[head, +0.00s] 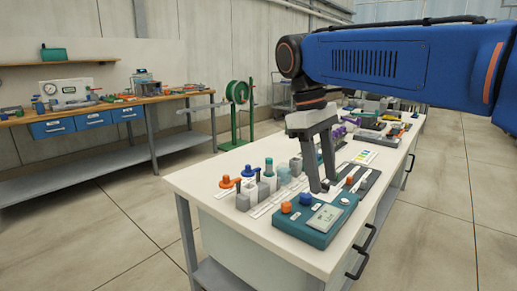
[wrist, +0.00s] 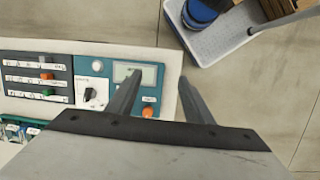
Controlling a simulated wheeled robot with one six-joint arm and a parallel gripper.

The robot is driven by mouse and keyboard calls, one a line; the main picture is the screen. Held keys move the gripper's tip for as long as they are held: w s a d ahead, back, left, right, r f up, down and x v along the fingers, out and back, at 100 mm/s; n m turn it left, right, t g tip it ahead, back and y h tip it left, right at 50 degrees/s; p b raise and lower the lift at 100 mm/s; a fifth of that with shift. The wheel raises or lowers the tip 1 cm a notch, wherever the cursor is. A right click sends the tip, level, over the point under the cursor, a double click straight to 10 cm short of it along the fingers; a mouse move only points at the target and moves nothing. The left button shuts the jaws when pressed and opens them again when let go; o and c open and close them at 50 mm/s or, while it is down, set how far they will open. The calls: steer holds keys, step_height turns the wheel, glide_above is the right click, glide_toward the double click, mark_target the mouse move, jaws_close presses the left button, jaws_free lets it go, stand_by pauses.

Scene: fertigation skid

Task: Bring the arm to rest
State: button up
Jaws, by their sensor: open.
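My gripper (head: 323,186) hangs from my blue arm, fingers pointing down, over the near end of the white workbench (head: 215,193) in the head view. Its two fingers are apart with nothing between them. The fingertips appear close above or behind the teal control box (head: 300,232); I cannot tell the exact gap. In the wrist view my gripper (wrist: 158,82) is open and empty. The left finger overlaps the teal box (wrist: 92,66) near its grey display, and the right finger is past the box's right edge, over the floor.
Orange and blue valve-like parts (head: 228,182) and several small blocks stand on the bench left of my gripper. A second workbench (head: 100,107) with blue drawers stands at the left wall, beside a green reel stand (head: 237,92). The wrist view shows a white tray (wrist: 222,46). Floor between the benches is clear.

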steer(key=s+d+f+m+t, duration=0.2)
steer(key=s+d+f+m, duration=0.1)
steer(key=s+d+f, duration=0.2)
steer(key=s+d+f+m+t+y, duration=0.1)
steer(key=s+d+f, duration=0.4)
steer(key=f, duration=0.5)
steer(key=s+d+f+m+t+y, duration=0.1)
steer(key=s+d+f+m+t, duration=0.2)
steer(key=s+d+f+m, duration=0.2)
step_height(320, 180, down, 3)
steer(key=shift+r, duration=0.15)
steer(key=shift+a, duration=0.1)
